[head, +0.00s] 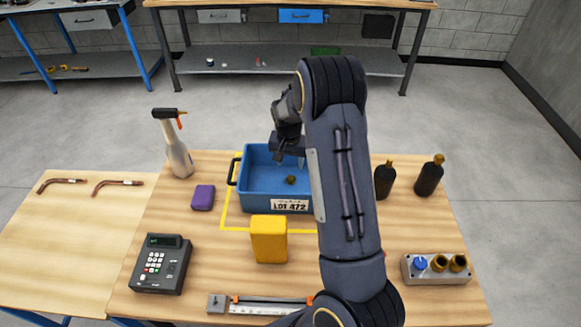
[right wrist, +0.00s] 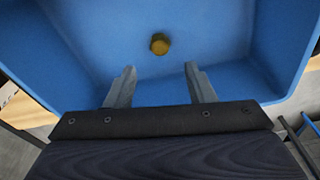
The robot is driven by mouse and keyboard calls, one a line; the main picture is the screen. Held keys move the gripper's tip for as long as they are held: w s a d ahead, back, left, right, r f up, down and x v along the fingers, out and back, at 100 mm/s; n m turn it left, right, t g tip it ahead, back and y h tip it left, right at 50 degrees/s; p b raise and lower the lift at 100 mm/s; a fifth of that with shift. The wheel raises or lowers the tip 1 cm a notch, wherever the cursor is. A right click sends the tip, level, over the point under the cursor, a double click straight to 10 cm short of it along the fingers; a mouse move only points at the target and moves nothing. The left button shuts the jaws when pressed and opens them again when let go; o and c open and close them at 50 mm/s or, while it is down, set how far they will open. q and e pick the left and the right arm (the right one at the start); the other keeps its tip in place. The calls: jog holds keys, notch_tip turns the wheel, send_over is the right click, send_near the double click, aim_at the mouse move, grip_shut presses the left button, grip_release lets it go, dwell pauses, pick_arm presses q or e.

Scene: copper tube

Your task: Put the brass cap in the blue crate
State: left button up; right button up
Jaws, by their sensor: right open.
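The blue crate (head: 262,184) stands on the wooden table inside a yellow outline, and its inside fills the right wrist view (right wrist: 95,35). A small brass cap (head: 291,180) lies on the crate floor; in the right wrist view the cap (right wrist: 160,44) is beyond the fingertips and apart from them. My right gripper (head: 289,160) is over the crate, partly hidden by my own arm. Its two fingers are spread with nothing between them in the right wrist view (right wrist: 160,84). My left gripper is not in view.
A yellow block (head: 269,240) stands in front of the crate, a purple block (head: 203,197) left of it. A spray bottle (head: 176,145) and two dark bottles (head: 429,176) stand farther back. A holder (head: 436,268) carries one blue and two brass caps. Copper tubes (head: 117,184) lie left.

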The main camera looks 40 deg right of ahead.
jog(key=s+a+r+n+t+y, duration=0.1)
jog(key=s+a+r, duration=0.2)
jog(key=r, duration=0.3)
jog(key=s+a+r+t+y, duration=0.1)
jog(key=s+a+r, duration=0.2)
jog(key=r, duration=0.3)
jog(key=s+a+r+n+t+y, duration=0.1)
jog(key=s+a+r+n, duration=0.2)
jog(key=s+a, duration=0.5)
jog(key=s+a+r+n+t+y, duration=0.1)
jog(key=s+a+r+n, duration=0.2)
jog(key=s+a, duration=0.4)
jog(key=s+n, duration=0.1)
jog(key=s, duration=0.5)
jog(key=shift+a+r+n+t+y, duration=0.3)
jog(key=shift+a+t+y, duration=0.05)
jog(key=shift+t+y, duration=0.05)
jog(key=shift+s, duration=0.15)
